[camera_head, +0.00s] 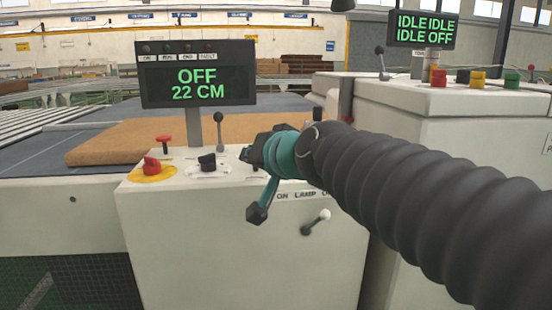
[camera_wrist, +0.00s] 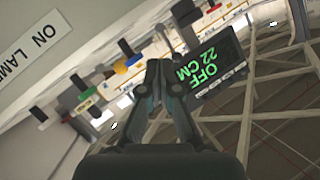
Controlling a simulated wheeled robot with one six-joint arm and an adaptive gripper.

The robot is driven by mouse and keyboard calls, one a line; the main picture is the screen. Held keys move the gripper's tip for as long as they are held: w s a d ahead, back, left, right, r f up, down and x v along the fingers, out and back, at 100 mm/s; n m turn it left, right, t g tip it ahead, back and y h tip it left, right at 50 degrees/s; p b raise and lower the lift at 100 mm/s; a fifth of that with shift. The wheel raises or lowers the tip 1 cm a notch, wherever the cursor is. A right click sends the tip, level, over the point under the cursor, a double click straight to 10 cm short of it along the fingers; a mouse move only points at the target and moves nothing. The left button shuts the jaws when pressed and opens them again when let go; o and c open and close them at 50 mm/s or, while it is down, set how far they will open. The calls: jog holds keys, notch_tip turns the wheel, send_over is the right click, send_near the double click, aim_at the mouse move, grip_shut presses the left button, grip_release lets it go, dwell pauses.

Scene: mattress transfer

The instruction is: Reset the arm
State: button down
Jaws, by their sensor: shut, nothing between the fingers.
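My arm, in a dark ribbed sleeve, reaches in from the right in the head view. My gripper (camera_head: 262,183) is in front of the near white control cabinet (camera_head: 235,250), over the front edge of its top. In the wrist view my gripper (camera_wrist: 162,70) shows its two fingers together with nothing between them. Beside it on the cabinet are a red emergency button on a yellow base (camera_head: 152,168), a black knob (camera_head: 208,163) and an upright lever (camera_head: 218,125). I cannot tell whether the gripper touches the cabinet.
A display (camera_head: 197,75) reading "OFF 22 CM" stands on a post behind the controls. A brown mattress slab (camera_head: 120,141) lies on the grey table beyond. At right, another cabinet (camera_head: 440,100) carries several coloured buttons and a display (camera_head: 422,30) reading "IDLE" and "OFF".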

jog(key=s+d+f+g+h, duration=0.3)
jog(key=s+d+f, duration=0.7)
jog(key=f, duration=0.3)
jog(key=s+d+f+g+h, duration=0.4)
jog(key=s+d+f, duration=0.6)
jog(key=f, duration=0.2)
jog(key=shift+s+d+f, duration=0.2)
jog(key=shift+s+f, duration=0.15)
jog(key=shift+f, duration=0.05)
jog(key=shift+a, duration=0.15)
